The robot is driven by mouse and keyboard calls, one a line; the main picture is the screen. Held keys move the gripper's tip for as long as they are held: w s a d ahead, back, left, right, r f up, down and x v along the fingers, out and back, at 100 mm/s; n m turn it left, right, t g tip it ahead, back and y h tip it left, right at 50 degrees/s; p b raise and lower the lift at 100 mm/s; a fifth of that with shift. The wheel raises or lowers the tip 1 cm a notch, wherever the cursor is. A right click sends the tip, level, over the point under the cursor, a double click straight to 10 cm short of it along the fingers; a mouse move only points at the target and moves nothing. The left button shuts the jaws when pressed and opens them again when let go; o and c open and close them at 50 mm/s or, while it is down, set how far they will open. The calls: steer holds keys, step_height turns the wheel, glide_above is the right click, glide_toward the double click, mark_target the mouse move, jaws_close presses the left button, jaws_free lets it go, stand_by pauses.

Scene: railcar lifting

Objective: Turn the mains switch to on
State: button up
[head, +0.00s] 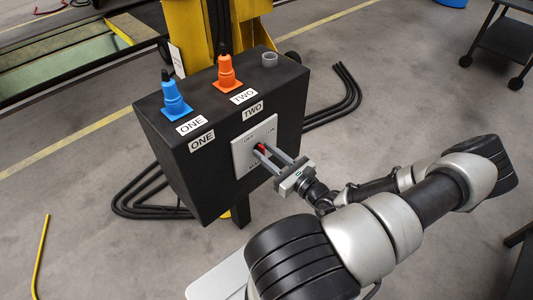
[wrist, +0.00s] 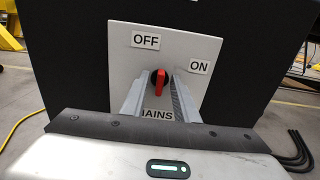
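The mains switch has a red handle (wrist: 159,83) on a dark round base, set in a light grey plate (wrist: 205,50) on the front of the black control box. The handle stands about upright, pointing up towards the OFF label (wrist: 146,40). The ON label (wrist: 199,67) is to its right. My gripper (wrist: 160,92) is open, with one finger on each side of the handle. I cannot tell whether either finger touches it. In the head view, my gripper (head: 267,154) reaches the plate from the right, and its fingers partly hide the red handle (head: 261,148).
The black box (head: 185,155) is mounted at a yellow column (head: 188,35). On its top are a blue switch (head: 174,100) marked ONE, an orange switch (head: 227,74) marked TWO and a grey ring (head: 270,60). Black cables (head: 345,95) lie on the floor around it.

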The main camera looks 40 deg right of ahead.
jaws_close()
steer(key=shift+r, duration=0.1)
steer(key=shift+d+f+m+p, duration=0.15)
steer(key=shift+m+p, duration=1.2)
steer(key=shift+m, duration=1.6)
steer(key=shift+d+f+m+p, duration=0.1)
steer(key=shift+m+p, duration=1.25)
steer(key=shift+m, duration=1.6)
